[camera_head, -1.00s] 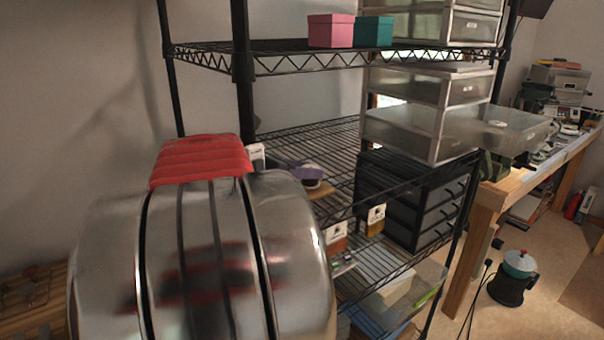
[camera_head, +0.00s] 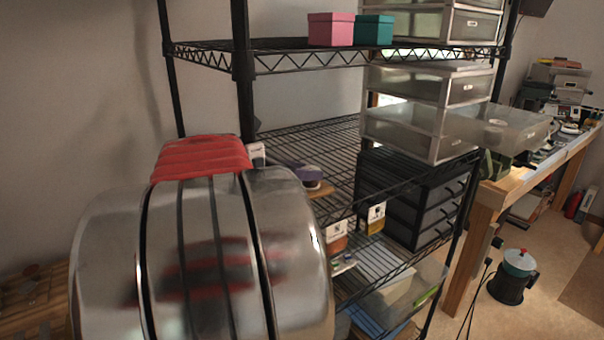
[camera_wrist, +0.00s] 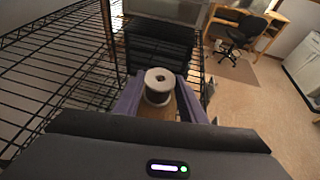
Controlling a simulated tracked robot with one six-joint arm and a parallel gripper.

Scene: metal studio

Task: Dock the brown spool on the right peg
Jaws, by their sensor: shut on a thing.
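The spool (camera_wrist: 160,80) shows in the wrist view as a pale grey, upright reel with a dark centre hole. It sits between the purple fingers of my gripper (camera_wrist: 160,98), which are shut on it. A brown wooden surface shows below it; I cannot tell whether the spool touches it. In the head view my gripper (camera_head: 298,169) is a small purple shape over the middle shelf, and the spool cannot be made out clearly. A brown board (camera_head: 321,190) lies just to its right. I cannot make out any peg in either view.
The black wire shelf (camera_head: 300,138) has posts near the arm and an upper shelf above. A black drawer unit (camera_head: 425,200) stands behind to the right, under clear drawers (camera_head: 400,130). Small labelled boxes (camera_head: 337,237) sit to the right. Open floor lies further right.

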